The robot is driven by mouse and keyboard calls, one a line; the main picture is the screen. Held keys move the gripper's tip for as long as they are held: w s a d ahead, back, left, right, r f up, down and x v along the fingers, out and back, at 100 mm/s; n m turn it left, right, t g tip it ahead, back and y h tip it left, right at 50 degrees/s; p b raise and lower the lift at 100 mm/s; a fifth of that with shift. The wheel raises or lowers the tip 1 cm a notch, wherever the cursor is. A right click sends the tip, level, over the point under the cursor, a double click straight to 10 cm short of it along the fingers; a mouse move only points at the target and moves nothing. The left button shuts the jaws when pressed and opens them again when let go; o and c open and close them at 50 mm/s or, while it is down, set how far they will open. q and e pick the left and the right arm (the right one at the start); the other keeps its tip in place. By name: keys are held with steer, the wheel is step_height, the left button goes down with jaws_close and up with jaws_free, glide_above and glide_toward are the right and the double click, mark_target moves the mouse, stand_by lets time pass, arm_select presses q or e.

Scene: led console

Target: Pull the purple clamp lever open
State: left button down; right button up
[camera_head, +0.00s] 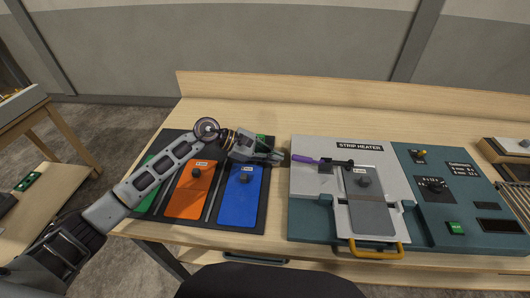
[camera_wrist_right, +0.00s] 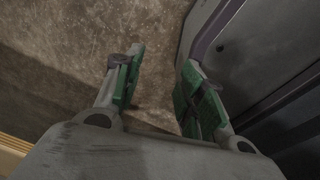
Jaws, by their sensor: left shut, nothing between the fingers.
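The purple clamp lever (camera_head: 305,159) lies flat, pointing left, on the light top of the strip heater (camera_head: 312,182). Its dark clamp body (camera_head: 338,163) is to its right. My left gripper (camera_head: 279,157) is shut and empty, its fingertips just left of the purple lever's end; I cannot tell whether they touch it. My right gripper (camera_wrist_right: 157,100) is open and empty in the right wrist view, above the floor. It does not show in the head view.
Left of the heater is a dark rack with green, orange (camera_head: 186,203) and blue (camera_head: 241,202) panels, partly under my left arm. A yellow handle (camera_head: 376,252) is at the heater's front. A teal control panel (camera_head: 462,198) stands to the right. The table's back strip (camera_head: 300,117) is clear.

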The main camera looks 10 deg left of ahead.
mark_target(293, 164)
arm_select(q)
steer(key=shift+x, duration=0.9)
steer(key=shift+d+f, duration=0.25)
steer(key=shift+d, duration=0.3)
steer(key=shift+d+f, duration=0.15)
steer(key=shift+d, duration=0.05)
arm_select(e)
steer(key=shift+s+a+r, duration=0.25)
steer(key=shift+s+a, duration=0.6)
steer(key=shift+a, duration=0.1)
steer(key=shift+d, duration=0.1)
